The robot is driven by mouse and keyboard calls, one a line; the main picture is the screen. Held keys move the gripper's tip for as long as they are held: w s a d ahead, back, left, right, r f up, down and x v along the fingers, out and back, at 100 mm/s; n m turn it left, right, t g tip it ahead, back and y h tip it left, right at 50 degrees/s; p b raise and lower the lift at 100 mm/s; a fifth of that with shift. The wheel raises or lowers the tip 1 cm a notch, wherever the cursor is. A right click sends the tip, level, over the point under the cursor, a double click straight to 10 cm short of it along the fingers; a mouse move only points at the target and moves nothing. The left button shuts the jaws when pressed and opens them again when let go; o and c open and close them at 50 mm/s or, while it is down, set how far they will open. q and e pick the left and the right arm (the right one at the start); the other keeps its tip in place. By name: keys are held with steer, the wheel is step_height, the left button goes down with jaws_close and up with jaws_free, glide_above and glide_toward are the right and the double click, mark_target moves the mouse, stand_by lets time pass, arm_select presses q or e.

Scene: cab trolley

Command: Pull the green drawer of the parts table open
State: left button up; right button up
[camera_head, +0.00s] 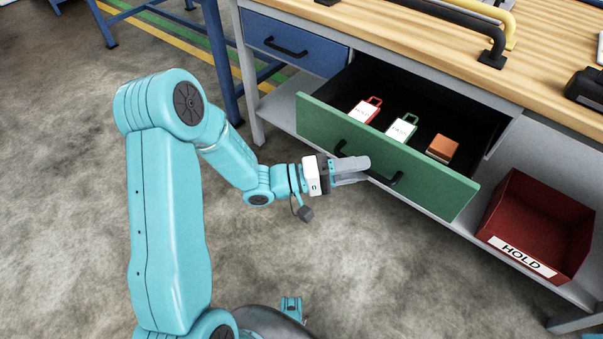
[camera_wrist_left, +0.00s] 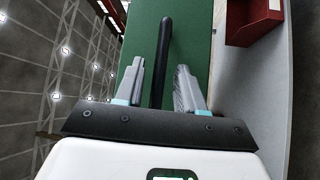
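The green drawer (camera_head: 385,150) of the parts table (camera_head: 545,100) stands pulled out, its dark inside showing. Its black bar handle (camera_head: 400,178) is on the front panel, partly hidden by my left gripper (camera_head: 366,170). In the left wrist view the handle (camera_wrist_left: 162,60) runs between the two grey fingers of the left gripper (camera_wrist_left: 160,68). A narrow gap shows on each side, so the fingers are open around the handle. The green front (camera_wrist_left: 190,35) lies behind them. My right gripper is not in view.
A closed blue drawer (camera_head: 290,42) is at left. A red HOLD bin (camera_head: 540,225) stands on the lower shelf at right. Floor in front is clear.

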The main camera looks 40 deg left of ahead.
arm_select(q)
steer(key=p+v, duration=0.2)
steer(key=v, duration=1.2)
steer(key=shift+s+a, duration=0.2)
steer(key=shift+s, duration=0.05)
